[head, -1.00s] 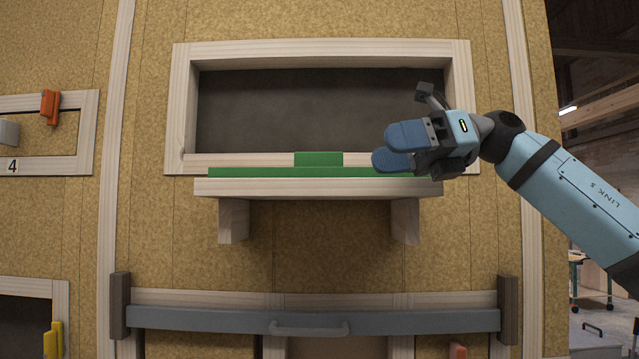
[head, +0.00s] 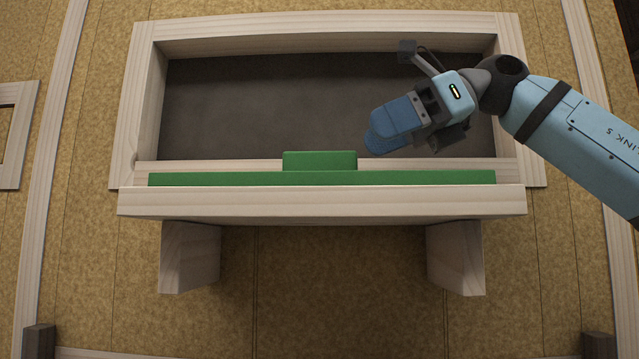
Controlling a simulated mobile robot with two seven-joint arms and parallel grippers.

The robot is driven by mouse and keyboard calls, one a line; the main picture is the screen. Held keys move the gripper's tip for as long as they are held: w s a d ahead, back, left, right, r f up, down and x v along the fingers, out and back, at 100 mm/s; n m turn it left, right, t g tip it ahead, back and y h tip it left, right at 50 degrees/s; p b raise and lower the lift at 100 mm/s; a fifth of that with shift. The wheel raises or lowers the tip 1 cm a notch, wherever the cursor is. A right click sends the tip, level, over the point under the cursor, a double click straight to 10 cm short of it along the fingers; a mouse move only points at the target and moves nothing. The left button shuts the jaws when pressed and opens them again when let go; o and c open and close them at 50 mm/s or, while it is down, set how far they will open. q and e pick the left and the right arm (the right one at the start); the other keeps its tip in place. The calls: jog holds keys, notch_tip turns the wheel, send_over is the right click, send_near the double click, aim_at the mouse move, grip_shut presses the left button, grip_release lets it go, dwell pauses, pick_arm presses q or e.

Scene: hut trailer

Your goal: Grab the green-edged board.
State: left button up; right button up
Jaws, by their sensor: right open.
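The green-edged board shows as a long green strip (head: 230,179) with a raised green block (head: 319,160) at its middle. It lies along the back of a pale wooden shelf (head: 320,203), below a framed opening. My right gripper (head: 390,130) hangs above and to the right of the green block, apart from it, in front of the dark opening. Its blue fingers point left. It is open and empty; one finger largely covers the other from this angle. My left gripper is out of view.
A pale wooden frame (head: 330,25) surrounds the dark recess (head: 260,105). Two wooden brackets (head: 187,258) support the shelf. Dark brown posts (head: 39,341) show at the bottom corners. The space before the shelf's left half is clear.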

aim_at(331, 153)
jog(key=shift+x, duration=0.75)
jog(key=shift+w+a+f, duration=0.2)
jog(key=shift+a+f, duration=0.05)
jog(key=shift+a, duration=0.5)
jog(key=x, duration=0.1)
jog(key=p+x, duration=0.1)
jog(key=x, duration=0.1)
jog(key=shift+w+a, duration=0.35)
jog(key=shift+a, duration=0.1)
jog(key=shift+a+f, duration=0.15)
jog(key=shift+a, duration=0.25)
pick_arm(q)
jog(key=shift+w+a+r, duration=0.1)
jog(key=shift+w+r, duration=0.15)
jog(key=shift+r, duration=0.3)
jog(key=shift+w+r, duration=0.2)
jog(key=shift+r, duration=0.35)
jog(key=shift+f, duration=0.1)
pick_arm(e)
jog(key=shift+d, duration=0.15)
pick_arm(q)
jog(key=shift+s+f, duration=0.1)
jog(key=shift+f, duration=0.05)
pick_arm(e)
grip_shut()
